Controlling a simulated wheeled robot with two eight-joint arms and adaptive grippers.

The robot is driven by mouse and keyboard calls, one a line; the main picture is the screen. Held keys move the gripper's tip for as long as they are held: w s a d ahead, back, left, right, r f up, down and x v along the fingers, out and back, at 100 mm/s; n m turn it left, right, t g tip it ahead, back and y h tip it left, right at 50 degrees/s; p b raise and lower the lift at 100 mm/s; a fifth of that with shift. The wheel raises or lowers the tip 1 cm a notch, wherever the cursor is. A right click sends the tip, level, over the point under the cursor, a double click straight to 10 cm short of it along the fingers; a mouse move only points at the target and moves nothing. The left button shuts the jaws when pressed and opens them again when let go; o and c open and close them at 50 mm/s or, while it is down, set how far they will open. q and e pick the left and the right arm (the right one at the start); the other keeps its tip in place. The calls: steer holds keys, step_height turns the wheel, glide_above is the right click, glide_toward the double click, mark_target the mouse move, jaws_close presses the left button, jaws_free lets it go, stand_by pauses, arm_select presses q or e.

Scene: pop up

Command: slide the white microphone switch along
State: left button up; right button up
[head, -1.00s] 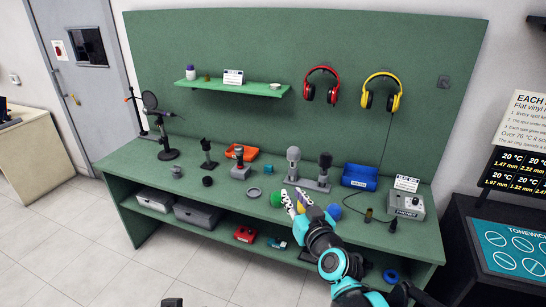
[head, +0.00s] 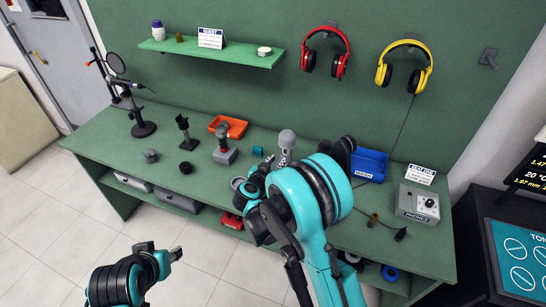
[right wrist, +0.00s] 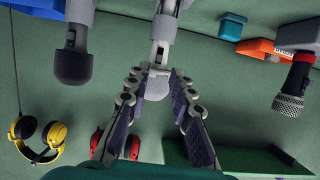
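A light grey microphone (head: 287,139) stands upright at the back of the bench, its lower part hidden by my right arm. In the right wrist view the grey microphone (right wrist: 158,84) hangs in from the top, its rounded head between my fingertips. A small pale piece on its body may be the switch, but it is too small to be sure. My right gripper (right wrist: 158,76) is open, with a finger on each side of the head; contact cannot be told. In the head view the right gripper (head: 264,170) is in front of the microphone. My left gripper (head: 161,250) is low, before the bench.
A dark-headed microphone (right wrist: 75,68) stands beside the grey one. A blue bin (head: 367,163), a control box (head: 417,204) and an orange tray (head: 229,127) are on the bench (head: 95,140). A shelf (head: 215,50) and red headphones (head: 326,50) are on the panel.

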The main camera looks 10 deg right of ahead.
mark_target(284, 152)
steer(key=x, duration=0.7)
jaws_close()
steer(key=shift+f+b, duration=0.4)
steer(key=shift+b, duration=0.3)
steer(key=shift+o, duration=1.1)
jaws_free()
